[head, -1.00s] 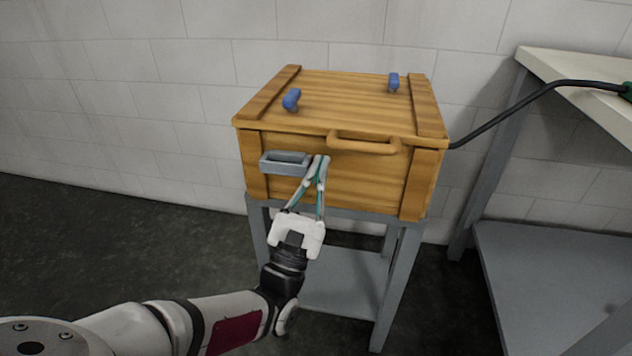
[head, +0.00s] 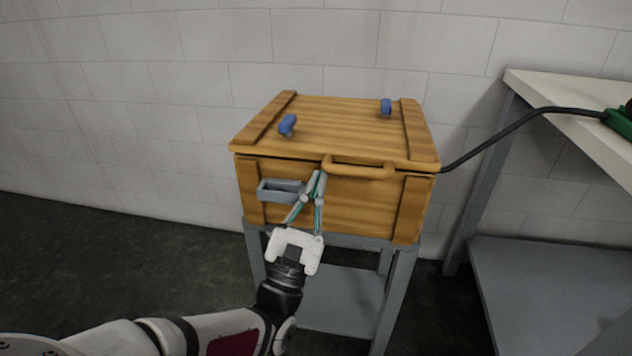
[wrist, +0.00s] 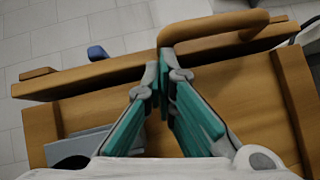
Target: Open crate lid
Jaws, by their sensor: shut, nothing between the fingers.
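The wooden crate (head: 388,208) stands on a grey stand with its lid (head: 345,120) lying flat over it. A thin dark line shows under the lid's front edge. The lid's wooden bar handle (head: 360,171) sticks out at the front; it also shows at the top of the wrist view (wrist: 215,25). My gripper (head: 318,176) is shut and empty in front of the crate. Its fingertips (wrist: 163,75) are at the lid's front edge, beside and just below the handle's left end. I cannot tell whether they touch it.
A grey open holder (head: 281,190) sits on the crate's front, just left of my fingers. Two blue knobs (head: 287,125) (head: 386,107) stand on the lid. A workbench (head: 575,110) with a dark cable (head: 500,137) is at right. The floor at left is clear.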

